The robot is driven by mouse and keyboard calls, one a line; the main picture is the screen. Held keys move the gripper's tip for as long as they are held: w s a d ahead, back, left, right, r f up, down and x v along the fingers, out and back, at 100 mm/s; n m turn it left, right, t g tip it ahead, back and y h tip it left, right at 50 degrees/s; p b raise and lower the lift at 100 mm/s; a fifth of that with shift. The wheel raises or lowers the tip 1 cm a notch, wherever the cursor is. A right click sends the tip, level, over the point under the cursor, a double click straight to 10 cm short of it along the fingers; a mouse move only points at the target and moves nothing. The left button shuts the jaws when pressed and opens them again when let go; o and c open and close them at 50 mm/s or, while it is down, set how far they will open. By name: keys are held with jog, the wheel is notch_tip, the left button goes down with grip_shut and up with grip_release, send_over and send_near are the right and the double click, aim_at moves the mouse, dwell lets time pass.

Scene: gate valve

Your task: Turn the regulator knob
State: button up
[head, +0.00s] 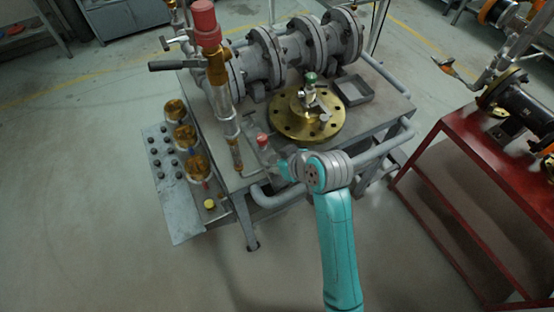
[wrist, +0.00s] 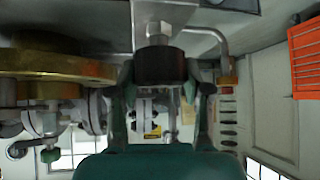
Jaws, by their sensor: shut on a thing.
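My gripper (wrist: 160,88) shows in the wrist view with one finger on each side of a dark round knob (wrist: 159,66). The fingers are shut on this knob. The knob sits on a metal nut and stem (wrist: 159,34) that join a grey metal body at the top of the picture. In the head view my gripper (head: 284,168) is low over the near edge of the valve bench, just right of a small red-capped fitting (head: 262,140). The held knob cannot be made out clearly there.
A brass flange (head: 328,128) with a green-capped valve (head: 310,79) and a grey tray (head: 353,90) are on the bench. Large grey flanged pipes (head: 297,50) run behind. A red-topped brass valve (head: 205,20) stands left. A red table (head: 462,165) is at right.

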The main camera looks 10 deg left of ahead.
jog(key=shift+m+t+h, duration=0.6)
jog(key=shift+m+h, duration=0.1)
jog(key=shift+m, duration=0.5)
jog(key=o, duration=1.2)
jog(key=shift+c, duration=0.2)
jog(key=v, duration=1.2)
